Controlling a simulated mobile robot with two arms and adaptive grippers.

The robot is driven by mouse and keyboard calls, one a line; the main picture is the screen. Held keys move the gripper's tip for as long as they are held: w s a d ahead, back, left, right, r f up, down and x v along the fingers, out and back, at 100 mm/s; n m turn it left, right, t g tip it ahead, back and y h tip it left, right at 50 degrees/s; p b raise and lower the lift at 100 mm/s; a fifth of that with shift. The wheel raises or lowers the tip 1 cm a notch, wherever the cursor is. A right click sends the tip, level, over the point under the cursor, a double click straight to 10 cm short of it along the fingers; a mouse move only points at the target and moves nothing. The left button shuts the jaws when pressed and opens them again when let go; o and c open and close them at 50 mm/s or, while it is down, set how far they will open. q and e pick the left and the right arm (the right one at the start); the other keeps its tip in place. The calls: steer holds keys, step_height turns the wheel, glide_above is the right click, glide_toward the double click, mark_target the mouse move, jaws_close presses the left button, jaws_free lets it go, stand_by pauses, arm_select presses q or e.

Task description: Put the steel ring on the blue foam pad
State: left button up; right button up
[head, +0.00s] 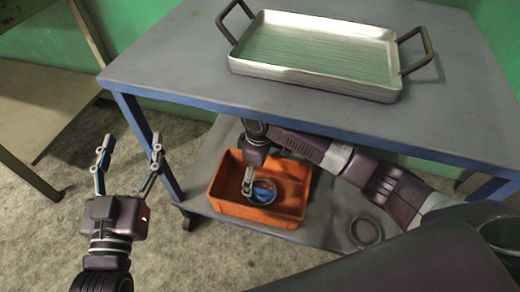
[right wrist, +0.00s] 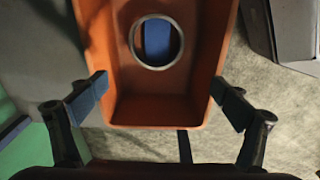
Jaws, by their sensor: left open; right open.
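An orange crate (head: 240,208) stands on the lower shelf. In the right wrist view a steel ring (right wrist: 135,50) lies in the crate (right wrist: 160,113), and a blue pad (right wrist: 158,40) shows through its opening; I cannot tell whether the ring rests on the pad. The ring and blue also show in the head view, partly behind my right gripper (head: 251,182). My right gripper (right wrist: 160,83) is open and empty, reaching down over the crate under the tabletop. My left gripper (head: 128,162) is open and empty, left of the table.
A second grey ring-shaped thing (head: 366,232) lies on the lower shelf (head: 325,215), right of the crate. The tabletop (head: 180,75) above my right arm holds a metal tray (head: 310,84) with two handles. Blue table legs (head: 147,140) flank the shelf.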

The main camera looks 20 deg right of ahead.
steer(key=a+r+m+t+y, duration=0.1)
steer(key=a+r+t+y, duration=0.2)
steer(key=a, duration=0.4)
steer(key=a+r+m+t+y, duration=0.1)
steer(key=a+r+t+y, duration=0.2)
steer(key=a, duration=0.4)
steer(key=s+d+r+m+t, duration=0.1)
steer(key=d+r+m+t, duration=0.1)
steer(key=d+r+t, duration=0.2)
steer(key=s+d+r+m+t+h, duration=0.1)
steer(key=d+r+t, duration=0.3)
steer(key=r, duration=0.7)
steer(key=s+d+r+m+t+h, duration=0.1)
steer(key=s+d+r+m+t, duration=0.1)
steer(key=r, duration=0.5)
steer(key=d+m+t, duration=0.1)
steer(key=d+t, duration=0.1)
steer(key=d, duration=0.1)
steer(key=shift+s+d+r, duration=0.15)
steer(key=shift+s+d, duration=0.15)
steer(key=shift+d, duration=0.05)
